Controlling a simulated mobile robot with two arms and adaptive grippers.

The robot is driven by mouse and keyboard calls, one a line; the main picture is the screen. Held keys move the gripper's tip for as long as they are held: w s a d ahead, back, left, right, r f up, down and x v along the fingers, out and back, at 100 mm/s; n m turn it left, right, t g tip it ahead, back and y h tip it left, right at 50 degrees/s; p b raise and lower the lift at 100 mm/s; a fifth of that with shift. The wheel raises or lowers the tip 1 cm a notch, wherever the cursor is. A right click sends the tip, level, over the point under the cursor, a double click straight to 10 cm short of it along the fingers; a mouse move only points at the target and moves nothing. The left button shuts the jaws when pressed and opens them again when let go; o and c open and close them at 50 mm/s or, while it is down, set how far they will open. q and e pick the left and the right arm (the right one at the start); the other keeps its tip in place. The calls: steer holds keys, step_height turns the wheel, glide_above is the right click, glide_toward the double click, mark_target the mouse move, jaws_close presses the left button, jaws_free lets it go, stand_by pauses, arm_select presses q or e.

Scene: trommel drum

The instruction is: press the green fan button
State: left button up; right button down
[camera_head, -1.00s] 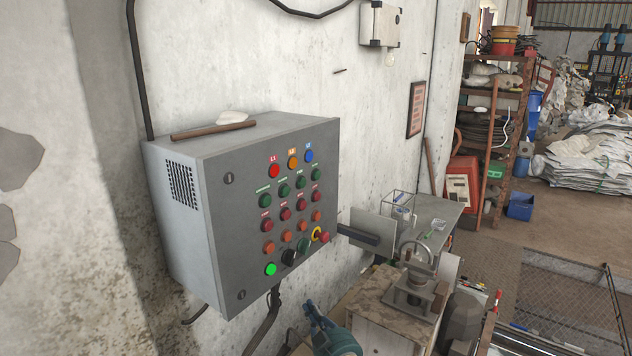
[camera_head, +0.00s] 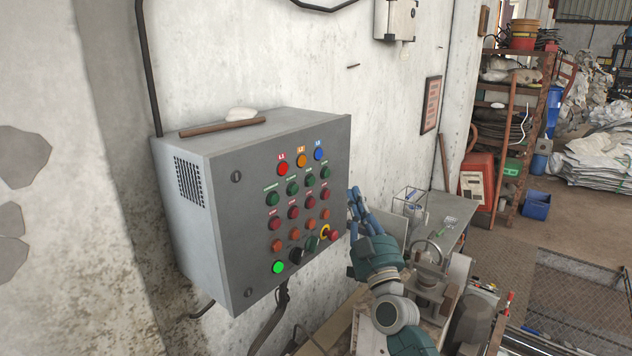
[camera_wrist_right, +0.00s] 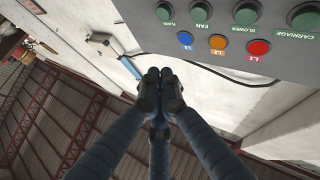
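The green fan button (camera_head: 310,180) is third from the left in the green row on the grey control box's front. In the right wrist view, where labels appear upside down, the fan button (camera_wrist_right: 200,10) is at the top edge with "FAN" beside it. My right gripper (camera_head: 353,198) is just right of the box's right edge, apart from the button. Its dark fingertips (camera_wrist_right: 160,88) are together with nothing between them, pointing past the box toward the wall. My left gripper is not in view.
The control box (camera_head: 225,222) has other green, red and orange buttons close around, three lamps above, and a red emergency stop (camera_head: 334,236) low right. A brown bar (camera_head: 222,127) lies on top. A machine (camera_head: 430,275) stands below right. Open air lies before the panel.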

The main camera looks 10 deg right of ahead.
mark_target(311, 180)
steer(key=w+a+b, duration=0.3)
steer(key=w+a, duration=0.2)
steer(key=w, duration=0.2)
steer(key=shift+a, duration=0.3)
stand_by(1.6)
steer(key=shift+w+a+b, duration=0.25)
steer(key=shift+w+b, duration=0.05)
steer(key=shift+w+a, duration=0.25)
steer(key=shift+w, duration=0.1)
stand_by(0.8)
steer(key=shift+s+d, duration=0.1)
steer(key=shift+s+d+p, duration=0.45)
steer(key=shift+s, duration=0.15)
